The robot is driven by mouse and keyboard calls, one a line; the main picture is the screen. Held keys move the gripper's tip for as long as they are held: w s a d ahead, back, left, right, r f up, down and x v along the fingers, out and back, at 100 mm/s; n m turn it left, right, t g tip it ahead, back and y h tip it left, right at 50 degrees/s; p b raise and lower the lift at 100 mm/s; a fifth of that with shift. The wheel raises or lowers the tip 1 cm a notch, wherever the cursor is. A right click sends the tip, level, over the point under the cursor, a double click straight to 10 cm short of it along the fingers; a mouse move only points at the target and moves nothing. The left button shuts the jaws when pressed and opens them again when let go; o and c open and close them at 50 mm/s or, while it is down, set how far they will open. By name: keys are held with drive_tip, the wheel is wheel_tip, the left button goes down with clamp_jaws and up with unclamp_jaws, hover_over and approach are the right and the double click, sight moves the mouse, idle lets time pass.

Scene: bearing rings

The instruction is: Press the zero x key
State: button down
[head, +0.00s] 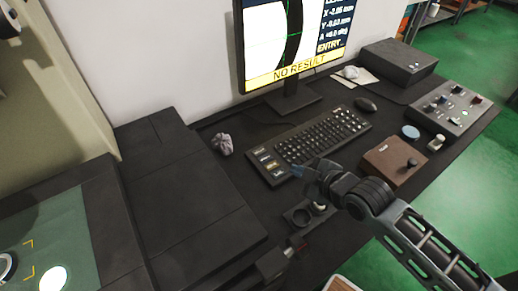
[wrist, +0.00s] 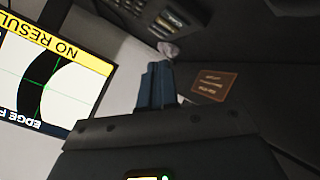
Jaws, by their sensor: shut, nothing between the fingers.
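The keyboard (head: 330,139) lies on the dark desk below the monitor. A column of larger labelled keys (head: 267,161) runs down its left end; the labels are too small for me to tell which is zero x. In the wrist view part of the keyboard (wrist: 130,8) shows at the top edge, with labelled keys (wrist: 170,22). My gripper (head: 302,170) is just right of the labelled keys in the head picture, near the keyboard's front edge. Its blue fingers (wrist: 155,68) are shut and empty. I cannot tell their height above the desk.
The monitor (head: 290,71) reads "NO RESULT". A crumpled grey lump (head: 222,144) lies left of the keyboard. A brown label (wrist: 213,85) shows in the wrist view.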

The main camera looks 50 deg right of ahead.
drive_tip(key=w+d+r+g+p, duration=0.1)
drive_tip(key=w+d, duration=0.3)
drive_tip(key=w, duration=0.5)
wheel_tip(320, 180, up, 2)
drive_tip(key=n+g+y+p, duration=0.1)
drive_tip(key=n+y, duration=0.1)
hover_over(261, 153)
drive_tip(key=shift+r, duration=0.2)
wheel_tip(261, 153, down, 7)
drive_tip(key=b, duration=0.6)
drive_tip(key=shift+f+b, duration=0.5)
drive_tip(key=shift+f, duration=0.4)
drive_tip(key=shift+f, duration=0.1)
idle(0.6)
drive_tip(key=shift+f, duration=0.3)
